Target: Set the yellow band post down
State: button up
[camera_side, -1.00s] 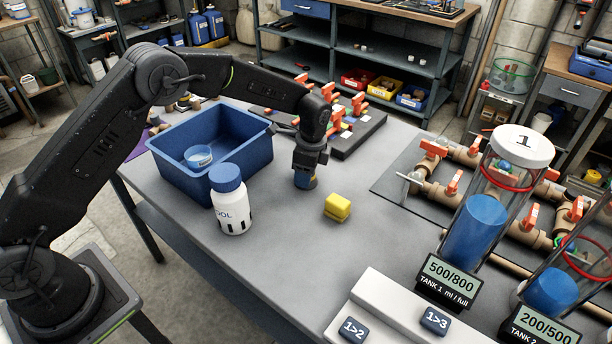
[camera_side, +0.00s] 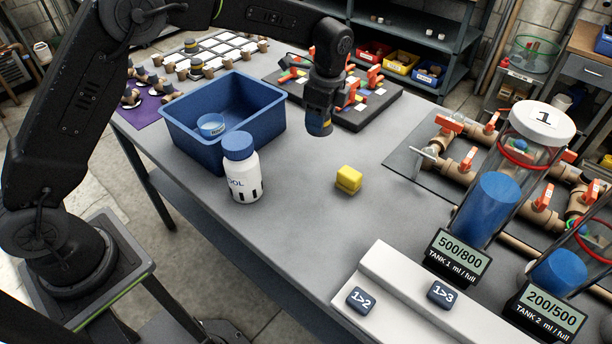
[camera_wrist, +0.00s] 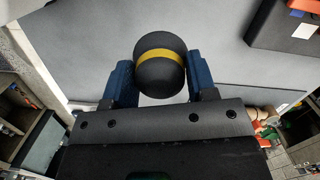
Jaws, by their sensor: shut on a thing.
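The yellow band post (camera_wrist: 160,73) is a dark, rounded piece with a yellow band around it. In the wrist view it sits between the two blue fingers of my gripper (camera_wrist: 160,85), which is shut on it. In the side view my gripper (camera_side: 319,127) points down above the grey table, between the blue bin and the yellow block. Only a little of the post shows there, between the fingers, with a hint of yellow. It appears to be held clear of the table top.
A yellow block (camera_side: 348,180) and a white bottle with a blue cap (camera_side: 242,170) stand nearby. A blue bin (camera_side: 190,150) is left; a black valve board (camera_side: 375,105) is behind. Bare table (camera_side: 295,185) lies around the block.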

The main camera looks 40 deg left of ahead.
jog(key=s+d+m, duration=0.3)
jog(key=s, duration=0.3)
jog(key=s+d+m, duration=0.3)
jog(key=s, duration=0.4)
send_over(298, 208)
jog(key=shift+m+t, duration=0.4)
jog(key=f, duration=0.5)
jog(key=shift+d+f, duration=0.25)
jog(key=shift+f, duration=2.25)
jog(key=o, duration=1.1)
jog(key=shift+f, duration=0.15)
